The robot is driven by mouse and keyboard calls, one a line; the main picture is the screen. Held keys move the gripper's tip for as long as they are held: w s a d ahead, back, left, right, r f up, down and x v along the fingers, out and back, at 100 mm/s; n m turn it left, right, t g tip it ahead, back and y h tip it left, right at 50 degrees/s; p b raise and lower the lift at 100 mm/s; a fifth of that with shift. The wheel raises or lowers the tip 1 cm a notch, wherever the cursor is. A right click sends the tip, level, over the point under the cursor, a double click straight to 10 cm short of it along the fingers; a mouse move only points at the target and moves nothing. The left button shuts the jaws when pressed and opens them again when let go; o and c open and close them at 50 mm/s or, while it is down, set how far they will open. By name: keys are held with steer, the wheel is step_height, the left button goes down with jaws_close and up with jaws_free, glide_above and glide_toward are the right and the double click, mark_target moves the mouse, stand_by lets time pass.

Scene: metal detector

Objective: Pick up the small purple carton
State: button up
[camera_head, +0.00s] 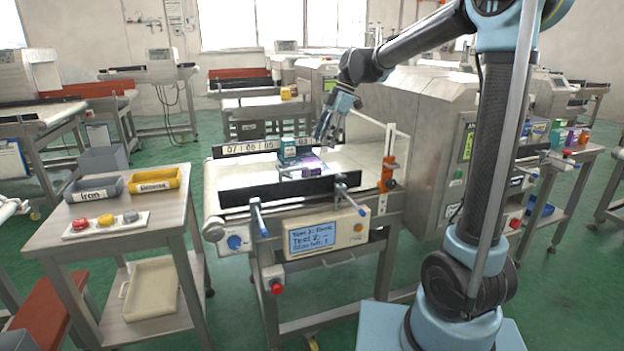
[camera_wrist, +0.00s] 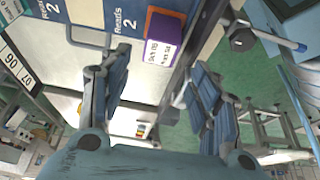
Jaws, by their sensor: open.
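The small purple carton (camera_head: 313,171) sits on the conveyor of the middle machine in the head view. In the wrist view the purple carton (camera_wrist: 170,28) shows a purple top and a white printed label, near the upper middle. My gripper (camera_head: 326,135) is above the conveyor, behind and a little right of the carton in the head view. In the wrist view my gripper (camera_wrist: 157,88) has its two fingers spread apart with nothing between them. The carton appears beyond the fingertips, apart from them.
A teal box (camera_head: 288,149) stands on the conveyor beside the carton. A dark side rail (camera_head: 262,192) runs along the conveyor's front. The metal detector housing (camera_head: 425,135) rises at the right. A side table (camera_head: 165,205) with labelled trays stands at the left.

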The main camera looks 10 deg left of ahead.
mark_target(314, 165)
steer(key=x, duration=0.7)
steer(key=shift+f, duration=0.3)
steer(key=shift+x, duration=2.8)
steer(key=shift+s, duration=0.15)
steer(key=shift+r, duration=0.1)
steer(key=c, duration=0.9)
